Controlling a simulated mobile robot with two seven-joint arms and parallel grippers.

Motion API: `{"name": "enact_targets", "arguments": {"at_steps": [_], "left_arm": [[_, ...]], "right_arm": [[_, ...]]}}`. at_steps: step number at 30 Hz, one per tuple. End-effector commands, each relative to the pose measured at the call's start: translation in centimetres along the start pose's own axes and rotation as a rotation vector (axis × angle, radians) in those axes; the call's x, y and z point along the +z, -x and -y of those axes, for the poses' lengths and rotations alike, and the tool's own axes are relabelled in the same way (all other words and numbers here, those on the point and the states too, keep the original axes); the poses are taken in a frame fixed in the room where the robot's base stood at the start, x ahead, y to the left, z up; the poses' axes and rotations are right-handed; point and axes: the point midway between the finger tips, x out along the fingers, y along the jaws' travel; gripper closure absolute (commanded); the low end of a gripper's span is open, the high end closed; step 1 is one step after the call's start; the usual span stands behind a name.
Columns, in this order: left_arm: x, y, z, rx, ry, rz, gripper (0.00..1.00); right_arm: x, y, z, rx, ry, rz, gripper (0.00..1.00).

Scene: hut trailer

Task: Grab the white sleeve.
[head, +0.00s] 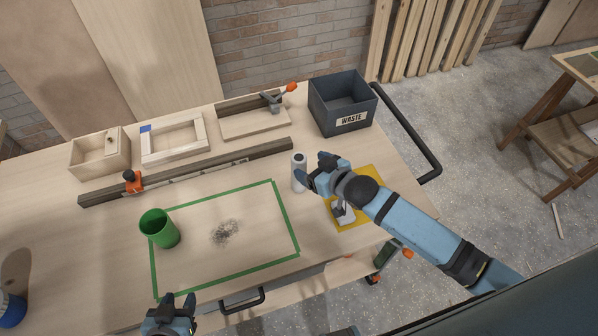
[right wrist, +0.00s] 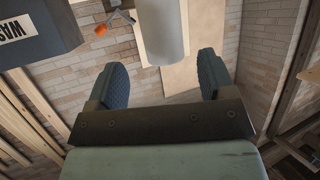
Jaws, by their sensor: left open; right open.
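The white sleeve (head: 299,175), an upright pale cylinder with a dark opening at its top, stands on the workbench just right of the green-taped rectangle. My right gripper (head: 311,170) is open close to the sleeve's right side in the head view. In the right wrist view the sleeve (right wrist: 163,30) shows ahead, between and beyond the two spread fingers of the right gripper (right wrist: 164,78); it does not appear gripped. My left gripper (head: 178,301) is open and empty at the bench's front edge, far from the sleeve.
A green cup (head: 159,229) stands on the left of the green tape outline (head: 288,219), with dark dust (head: 226,231) inside it. A yellow mat (head: 368,176) with a grey-white tool (head: 342,211) lies under my right arm. A waste bin (head: 343,106) and a dark rail (head: 210,163) stand behind.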

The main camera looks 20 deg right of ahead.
Motion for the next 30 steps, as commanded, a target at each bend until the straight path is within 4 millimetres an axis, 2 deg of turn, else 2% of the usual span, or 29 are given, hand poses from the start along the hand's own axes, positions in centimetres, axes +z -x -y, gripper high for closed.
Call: {"name": "enact_targets", "arguments": {"at_steps": [6, 12, 20, 29, 30], "left_arm": [[-0.4, 0.6, -0.1, -0.001, 0.001, 0.006, 0.57], [-0.8, 0.7, 0.1, -0.005, 0.000, -0.001, 0.57], [-0.9, 0.7, 0.2, -0.006, 0.000, -0.002, 0.57], [-1.0, 0.6, 0.1, -0.005, 0.001, -0.002, 0.57], [-1.0, 0.6, 0.1, -0.004, 0.001, -0.002, 0.57]], "right_arm": [[-0.7, -2.6, 0.4, 0.000, -0.001, -0.003, 0.24], [-0.6, -5.0, 0.4, 0.000, 0.001, -0.002, 0.24], [-0.4, -5.2, 0.4, 0.000, 0.001, -0.001, 0.24], [-0.4, -5.2, 0.4, 0.000, 0.001, -0.001, 0.91], [-0.4, -5.2, 0.4, 0.000, 0.001, -0.001, 0.91]]}}
